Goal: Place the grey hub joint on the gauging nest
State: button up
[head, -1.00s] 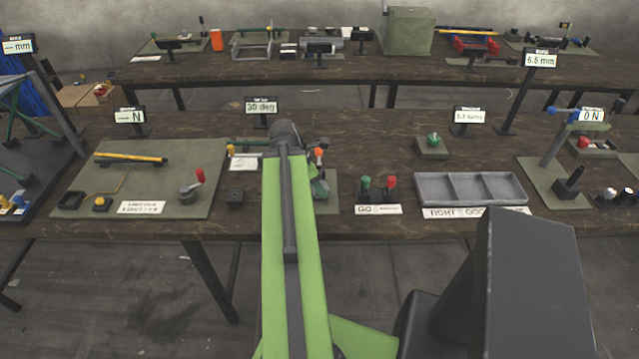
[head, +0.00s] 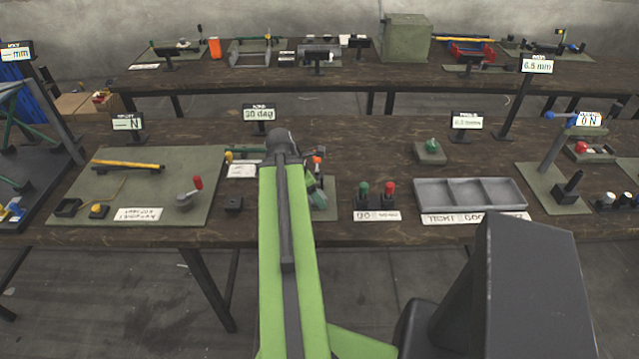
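My green arm (head: 285,260) reaches forward over the front bench, with a dark joint (head: 281,142) at its visible far end. My gripper cannot be made out; the arm hides the area behind it. I cannot pick out the grey hub joint with certainty. A partly hidden grey-green item (head: 316,192) shows just right of the arm, on a green plate. I cannot tell which fixture is the gauging nest.
A green mat (head: 135,190) with a yellow-black rod (head: 128,165) and red-knobbed lever (head: 190,193) lies left. Green and red buttons (head: 376,196) and a grey three-compartment tray (head: 470,194) stand right. Displays line the bench's back. A second bench (head: 300,80) stands behind.

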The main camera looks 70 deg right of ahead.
jog(key=p+v, duration=1)
jog(key=v, duration=0.2)
jog(key=shift+w+d+p, duration=0.2)
jog(key=shift+d+p, duration=0.05)
jog(key=shift+p, duration=0.05)
